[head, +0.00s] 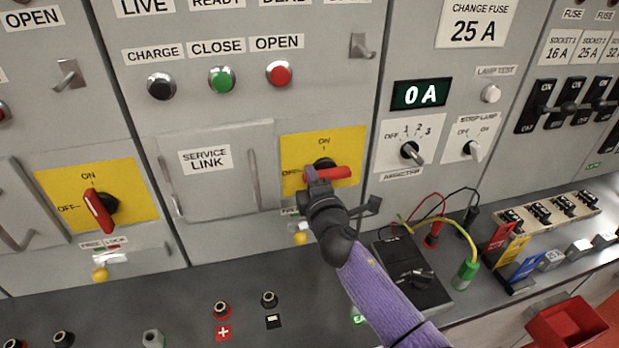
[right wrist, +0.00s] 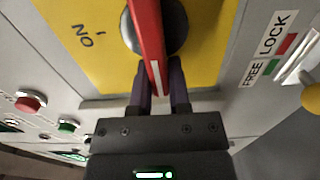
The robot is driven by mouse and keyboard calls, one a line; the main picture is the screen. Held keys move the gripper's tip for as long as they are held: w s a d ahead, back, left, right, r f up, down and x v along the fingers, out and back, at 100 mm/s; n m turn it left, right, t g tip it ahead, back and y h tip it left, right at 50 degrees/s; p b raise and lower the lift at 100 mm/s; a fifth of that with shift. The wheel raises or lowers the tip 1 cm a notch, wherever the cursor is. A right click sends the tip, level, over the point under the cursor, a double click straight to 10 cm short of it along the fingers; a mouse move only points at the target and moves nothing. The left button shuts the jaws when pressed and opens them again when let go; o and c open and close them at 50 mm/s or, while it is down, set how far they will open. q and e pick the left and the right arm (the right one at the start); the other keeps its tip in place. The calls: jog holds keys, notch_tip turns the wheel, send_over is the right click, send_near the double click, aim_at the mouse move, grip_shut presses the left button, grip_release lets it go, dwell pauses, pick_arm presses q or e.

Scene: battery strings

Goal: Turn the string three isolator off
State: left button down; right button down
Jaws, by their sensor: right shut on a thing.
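A red isolator handle (head: 335,172) lies level across a yellow plate (head: 349,143) marked ON at the top and OFF at the left. Its string number does not show. My right gripper (head: 312,177) is shut on the handle's left end, at the OFF side, and partly covers the OFF label. In the right wrist view, the fingers (right wrist: 159,90) sit on both sides of the handle (right wrist: 147,35), near its white mark. A second red isolator handle (head: 99,211) on the left panel is tilted, its upper end toward the upper left. My left gripper is not in view.
A yellow lock knob (head: 300,239) sits below the held isolator, beside my wrist. The service link cover (head: 217,188) is just left. The bench below carries a black meter (head: 412,280), leads and terminals (head: 222,309). A red bin (head: 566,326) is at lower right.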

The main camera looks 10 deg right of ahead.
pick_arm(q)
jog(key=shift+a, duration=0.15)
pick_arm(e)
jog(key=shift+d+f, duration=0.15)
jog(key=shift+d, duration=0.1)
jog(key=c, duration=0.6)
grip_release()
jog(key=shift+d, duration=0.2)
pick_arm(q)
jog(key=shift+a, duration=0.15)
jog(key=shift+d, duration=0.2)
pick_arm(e)
jog(key=shift+a, duration=0.1)
jog(key=shift+s, duration=0.25)
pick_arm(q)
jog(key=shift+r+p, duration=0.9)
pick_arm(e)
jog(key=s, duration=0.9)
jog(key=shift+s, duration=0.25)
